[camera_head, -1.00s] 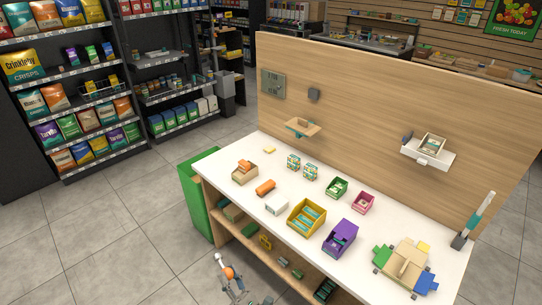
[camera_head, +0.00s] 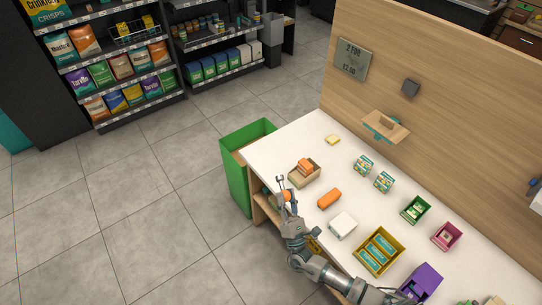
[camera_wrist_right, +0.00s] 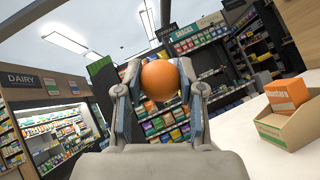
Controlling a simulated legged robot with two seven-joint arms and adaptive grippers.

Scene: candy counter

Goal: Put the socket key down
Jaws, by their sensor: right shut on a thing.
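My right gripper (camera_head: 287,196) reaches up from the bottom of the head view to the counter's front edge, just left of a small carton. It is shut on the socket key, whose orange round part (camera_wrist_right: 160,80) sits between the two fingertips in the right wrist view. In the head view, the orange part also shows small among the fingers, with thin grey metal near it. The rest of the key is hidden or too small to make out. The white counter top (camera_head: 283,150) lies right of the gripper. My left gripper is not in view.
The carton (camera_head: 299,181) holds an orange pack (camera_head: 306,166). Beside it lie an orange item (camera_head: 329,198) and a white box (camera_head: 342,226). A yellow tray (camera_head: 379,252) stands farther right. A green bin (camera_head: 236,176) stands at the counter's left end. Bare counter lies behind the carton.

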